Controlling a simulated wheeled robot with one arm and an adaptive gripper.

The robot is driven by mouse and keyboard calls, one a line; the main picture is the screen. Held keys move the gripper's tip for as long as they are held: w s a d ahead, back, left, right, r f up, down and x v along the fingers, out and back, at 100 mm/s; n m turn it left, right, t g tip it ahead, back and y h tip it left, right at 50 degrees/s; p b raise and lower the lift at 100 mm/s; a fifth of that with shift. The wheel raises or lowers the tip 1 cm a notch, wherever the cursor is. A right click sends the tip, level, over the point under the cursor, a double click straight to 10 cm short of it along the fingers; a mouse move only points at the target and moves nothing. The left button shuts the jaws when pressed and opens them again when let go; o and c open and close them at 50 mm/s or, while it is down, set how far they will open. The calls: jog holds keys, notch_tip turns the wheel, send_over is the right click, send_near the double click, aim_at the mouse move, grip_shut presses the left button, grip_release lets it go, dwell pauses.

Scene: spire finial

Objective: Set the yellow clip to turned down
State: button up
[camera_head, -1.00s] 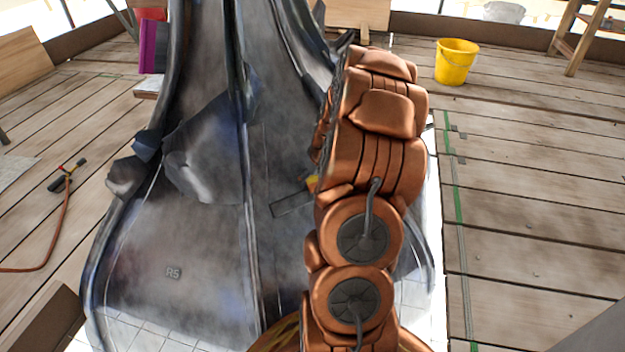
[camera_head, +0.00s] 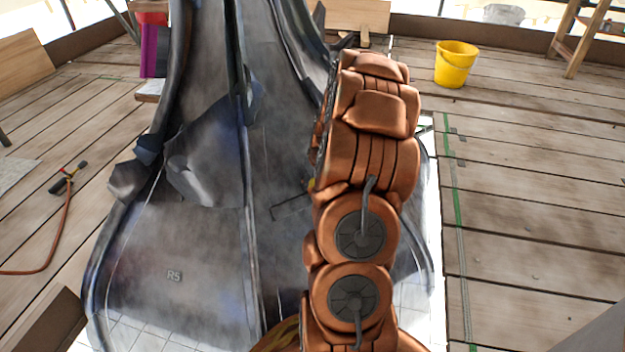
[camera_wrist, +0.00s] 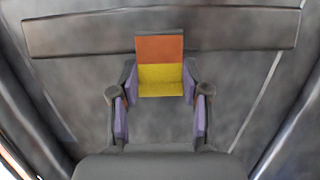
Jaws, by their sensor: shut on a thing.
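The yellow clip (camera_wrist: 160,80) is in the middle of the wrist view, with a yellow lower part and an orange upper part. My gripper (camera_wrist: 160,84) is shut on it, with a purple-padded finger against each side of the yellow part. The orange part stands clear above the fingertips. In the head view only a small bit of the yellow clip (camera_head: 311,185) shows at the left edge of my copper-coloured arm. My fingers are hidden behind the arm there.
A dark flat bar (camera_wrist: 90,36) crosses the grey metal spire surface behind the clip. The spire (camera_head: 205,250) has raised ribs and curled leaves at left. A yellow bucket (camera_head: 456,65) stands on planks at right. A hose with a torch (camera_head: 68,180) lies at left.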

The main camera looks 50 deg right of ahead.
jog(key=shift+w+d+r+g+p, duration=0.1)
jog(key=shift+d+r+g+p, duration=0.15)
jog(key=shift+p, duration=0.5)
jog(key=shift+a+f+g+p, duration=0.15)
jog(key=shift+f+g+p, duration=0.1)
jog(key=shift+f+p, duration=0.1)
jog(key=o, duration=1.1)
jog(key=shift+o, duration=0.2)
jog(key=v, duration=1.2)
